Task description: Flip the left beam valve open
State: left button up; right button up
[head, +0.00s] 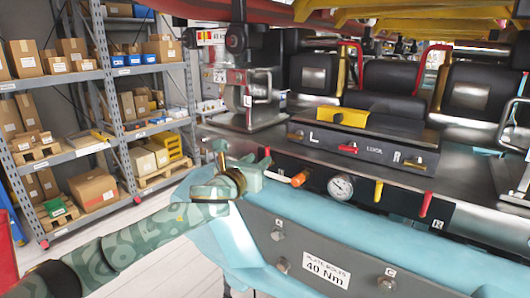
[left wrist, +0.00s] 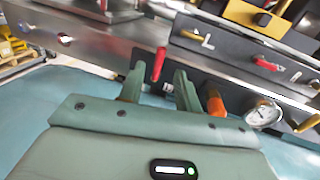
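A valve with a red lever handle (left wrist: 158,64) is on the dark panel in the left wrist view. The lever stands nearly upright, tilted slightly. In the left wrist view the left gripper's fingers (left wrist: 158,87) are apart, one on each side of the lever's line. I cannot tell whether either finger touches it. A second red lever (head: 425,204) hangs at the panel's right end beside an R label. My right gripper is not in view.
Right of my fingers are an orange knob (head: 299,180), a round gauge (head: 341,187) and a yellow lever (head: 378,191). Above is a box (head: 365,141) marked L and R with small handles. A blue padded beam (head: 340,215) runs below. Shelves (head: 110,75) stand far left.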

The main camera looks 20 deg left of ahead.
aim_at(266, 153)
pick_arm(q)
jog(key=w, duration=0.5)
jog(key=shift+w+d, duration=0.15)
jog(key=shift+d, duration=0.2)
grip_shut()
